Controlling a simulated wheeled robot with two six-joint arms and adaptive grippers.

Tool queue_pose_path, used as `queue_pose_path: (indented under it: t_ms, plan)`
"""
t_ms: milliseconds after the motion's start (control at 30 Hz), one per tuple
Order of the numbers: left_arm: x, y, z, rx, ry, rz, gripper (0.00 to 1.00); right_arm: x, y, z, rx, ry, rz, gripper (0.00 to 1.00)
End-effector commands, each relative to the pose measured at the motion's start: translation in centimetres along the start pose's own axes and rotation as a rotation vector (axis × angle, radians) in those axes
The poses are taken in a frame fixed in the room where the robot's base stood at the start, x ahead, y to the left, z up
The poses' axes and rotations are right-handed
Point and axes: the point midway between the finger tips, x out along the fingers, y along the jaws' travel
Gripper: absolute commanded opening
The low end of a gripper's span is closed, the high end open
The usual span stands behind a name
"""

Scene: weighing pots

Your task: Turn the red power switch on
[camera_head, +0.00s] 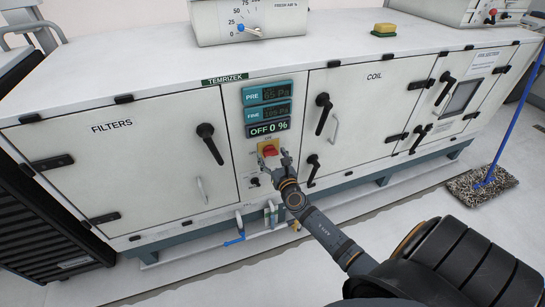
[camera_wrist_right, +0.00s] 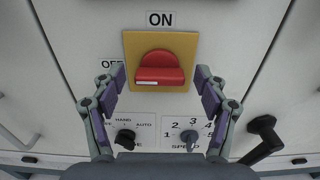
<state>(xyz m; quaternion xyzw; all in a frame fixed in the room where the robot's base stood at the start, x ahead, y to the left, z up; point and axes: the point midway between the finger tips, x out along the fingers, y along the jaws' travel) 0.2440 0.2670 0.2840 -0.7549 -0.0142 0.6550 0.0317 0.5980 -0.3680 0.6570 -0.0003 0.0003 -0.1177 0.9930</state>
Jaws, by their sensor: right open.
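The red power switch (camera_wrist_right: 160,68) sits on a yellow plate (camera_wrist_right: 188,44) on the white cabinet front. Its handle lies horizontally, with a white mark at its left end. The ON label is above the plate; the OFF label at its left is partly hidden by a finger. The switch also shows in the head view (camera_head: 269,149), below a display (camera_head: 268,128) reading "OFF 0 %". My right gripper (camera_head: 274,160) is open, one finger on each side of the switch, with visible gaps between fingers and handle. My left gripper is not in view.
Below the switch are a HAND/AUTO selector (camera_wrist_right: 125,138) and a SPEED knob (camera_wrist_right: 190,137). Black door handles (camera_head: 209,144) (camera_head: 323,113) stick out on both sides. A blue valve lever (camera_head: 236,239) is low down. A mop (camera_head: 482,187) stands at the right.

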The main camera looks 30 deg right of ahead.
Motion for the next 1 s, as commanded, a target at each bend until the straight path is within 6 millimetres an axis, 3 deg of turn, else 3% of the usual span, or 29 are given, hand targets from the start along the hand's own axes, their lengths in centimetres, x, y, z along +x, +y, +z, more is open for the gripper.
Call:
queue_pose_path:
  t_ms: [100,500,800,1000]
  plan:
    - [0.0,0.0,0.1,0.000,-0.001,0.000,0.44,0.0,0.0,0.0,0.000,0.000,0.000,0.71]
    - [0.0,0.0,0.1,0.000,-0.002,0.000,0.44,0.0,0.0,0.0,0.001,0.000,0.000,0.19]
    - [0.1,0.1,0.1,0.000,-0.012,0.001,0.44,0.0,0.0,-0.1,0.046,-0.001,0.001,0.19]
    - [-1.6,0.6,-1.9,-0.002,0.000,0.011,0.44,0.0,0.0,-0.2,0.168,-0.001,0.001,0.19]
